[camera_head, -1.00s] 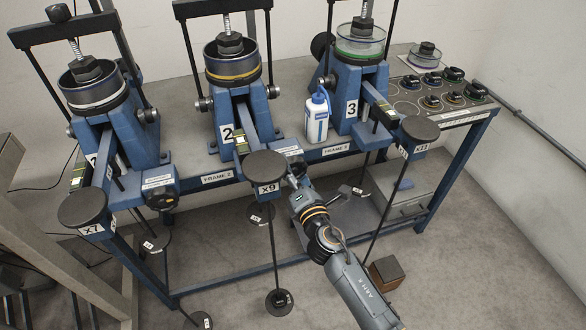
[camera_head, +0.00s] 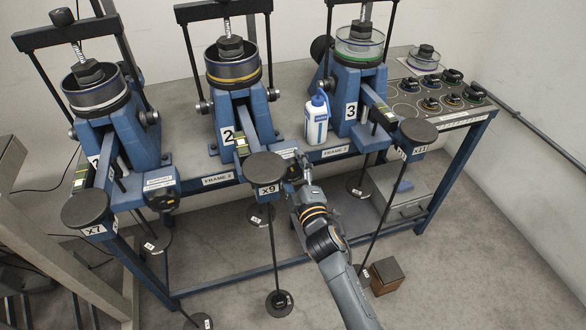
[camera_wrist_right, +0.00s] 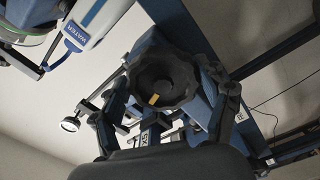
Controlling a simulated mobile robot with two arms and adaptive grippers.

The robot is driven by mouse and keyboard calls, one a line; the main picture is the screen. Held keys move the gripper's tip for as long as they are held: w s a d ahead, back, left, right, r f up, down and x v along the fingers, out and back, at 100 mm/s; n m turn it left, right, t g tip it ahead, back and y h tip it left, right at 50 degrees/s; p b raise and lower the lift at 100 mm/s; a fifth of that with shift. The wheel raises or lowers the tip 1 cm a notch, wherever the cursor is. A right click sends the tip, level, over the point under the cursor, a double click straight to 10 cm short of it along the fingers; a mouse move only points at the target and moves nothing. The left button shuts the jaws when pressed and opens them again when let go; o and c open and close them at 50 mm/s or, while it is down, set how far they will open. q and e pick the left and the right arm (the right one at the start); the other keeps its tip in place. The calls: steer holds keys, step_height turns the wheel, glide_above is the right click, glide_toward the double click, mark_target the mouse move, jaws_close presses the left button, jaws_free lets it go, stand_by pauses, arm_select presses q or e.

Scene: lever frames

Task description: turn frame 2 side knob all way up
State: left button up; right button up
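Frame 2 (camera_head: 228,120) is the blue middle stand marked 2, with a lever ending in a round dark pad tagged X9 (camera_head: 265,168). Its side knob (camera_wrist_right: 165,72), black and lobed with a hollow face and a short yellow mark, fills the middle of the right wrist view. My right gripper (camera_head: 297,168) is at frame 2's front beam, just right of the X9 pad, and hides the knob in the head view. In the wrist view its fingers (camera_wrist_right: 172,100) stand either side of the knob, apparently open; contact is unclear. My left gripper is not in view.
A white water bottle (camera_head: 317,118) stands on the bench close behind my right gripper. Frame 1 (camera_head: 108,125) is left and frame 3 (camera_head: 362,95) right. Several dark knobs sit on a panel (camera_head: 440,95) at the right. Hanging rods with weights are below the bench.

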steer(key=shift+o, duration=0.2)
steer(key=shift+w+f, duration=0.2)
steer(key=shift+s, duration=0.1)
steer(key=p+v, duration=0.1)
steer(key=v, duration=0.4)
steer(key=shift+s+d+p, duration=0.1)
steer(key=shift+s+p, duration=0.05)
steer(key=shift+p, duration=0.25)
steer(key=shift+s+d, duration=0.1)
steer(key=shift+s, duration=0.25)
